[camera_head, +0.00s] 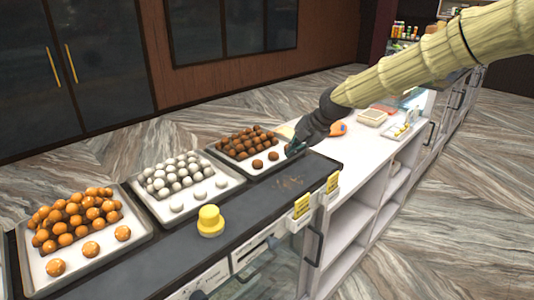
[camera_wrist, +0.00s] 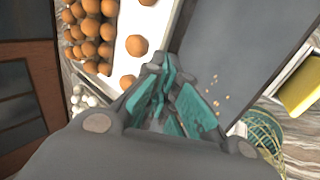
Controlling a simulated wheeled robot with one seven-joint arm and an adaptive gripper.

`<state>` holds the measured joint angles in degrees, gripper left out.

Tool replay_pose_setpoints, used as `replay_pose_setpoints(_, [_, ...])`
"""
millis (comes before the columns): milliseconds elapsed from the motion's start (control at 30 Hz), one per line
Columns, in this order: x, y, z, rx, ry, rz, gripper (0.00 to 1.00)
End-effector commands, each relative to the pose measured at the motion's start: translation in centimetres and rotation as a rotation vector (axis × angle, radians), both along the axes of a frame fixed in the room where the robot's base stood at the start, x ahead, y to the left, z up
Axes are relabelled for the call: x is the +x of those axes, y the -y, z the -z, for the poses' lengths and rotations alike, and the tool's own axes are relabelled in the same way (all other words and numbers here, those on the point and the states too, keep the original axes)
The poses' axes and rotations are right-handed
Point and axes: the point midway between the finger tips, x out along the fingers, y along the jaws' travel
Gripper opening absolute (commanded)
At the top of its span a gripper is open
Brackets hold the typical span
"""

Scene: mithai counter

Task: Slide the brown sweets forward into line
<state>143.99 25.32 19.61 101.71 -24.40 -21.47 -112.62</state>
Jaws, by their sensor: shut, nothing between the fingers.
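The brown sweets (camera_head: 243,141) are heaped on a white-lined tray (camera_head: 228,159) at the far end of the row of trays. Separate brown sweets lie in front of the heap, one (camera_head: 257,164) and another (camera_head: 273,156) clear in the head view. In the wrist view the heap (camera_wrist: 88,28) is at upper left, with a loose sweet (camera_wrist: 137,45) beside it. My gripper (camera_head: 293,149) is shut and empty, low at the tray's right front corner. In the wrist view its teal fingertips (camera_wrist: 163,72) sit close to the tray's edge. I cannot tell whether they touch a sweet.
Trays of white sweets (camera_head: 172,172) and orange sweets (camera_head: 78,217) stand to the left. A yellow-topped object (camera_head: 210,220) stands on the dark counter (camera_head: 262,207). Crumbs (camera_head: 290,183) lie near my gripper. Yellow tags (camera_head: 301,205) stand at the counter's front edge.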

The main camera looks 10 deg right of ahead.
Motion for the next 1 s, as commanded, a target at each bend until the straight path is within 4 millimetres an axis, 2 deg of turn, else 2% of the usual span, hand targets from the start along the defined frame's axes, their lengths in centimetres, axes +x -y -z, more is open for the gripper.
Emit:
replay_pose_setpoints(700, [0.0,0.0,-5.6,0.000,0.000,0.000,0.00])
replay_pose_setpoints(1000, [0.0,0.0,-5.7,0.000,0.000,0.000,0.00])
